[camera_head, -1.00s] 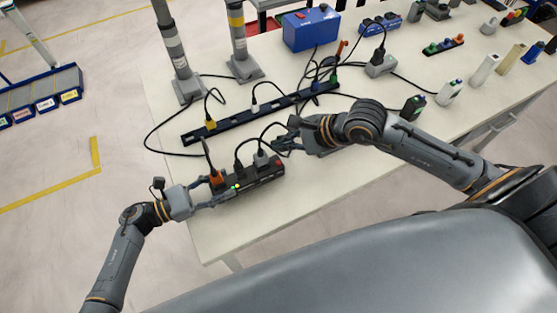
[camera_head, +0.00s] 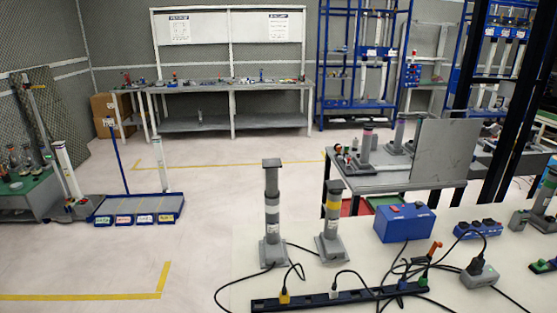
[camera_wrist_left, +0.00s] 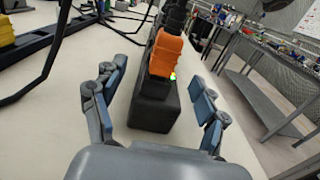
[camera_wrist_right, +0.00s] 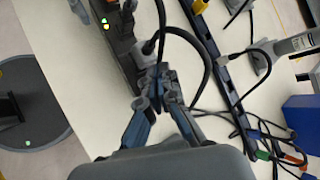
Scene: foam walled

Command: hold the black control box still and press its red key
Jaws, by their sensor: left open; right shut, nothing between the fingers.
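The black control box (camera_wrist_left: 150,108) lies on the pale table, end-on in the left wrist view, with an orange plug (camera_wrist_left: 165,55) standing on it and a small green light beside the plug. My left gripper (camera_wrist_left: 158,85) is open, with one finger on each side of the box's near end, apart from it. In the right wrist view the box (camera_wrist_right: 124,60) runs down from the top left, with green and yellow lights. My right gripper (camera_wrist_right: 160,78) is shut and empty close beside the box's lower end, near a dark plug and cable. I cannot make out the red key.
Black cables loop near my right gripper. A long dark power strip (camera_head: 340,297) lies behind, with two grey posts (camera_head: 272,215) and a blue box (camera_head: 404,222) on the table. A round dark base (camera_wrist_right: 30,105) stands on the floor beyond the table edge.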

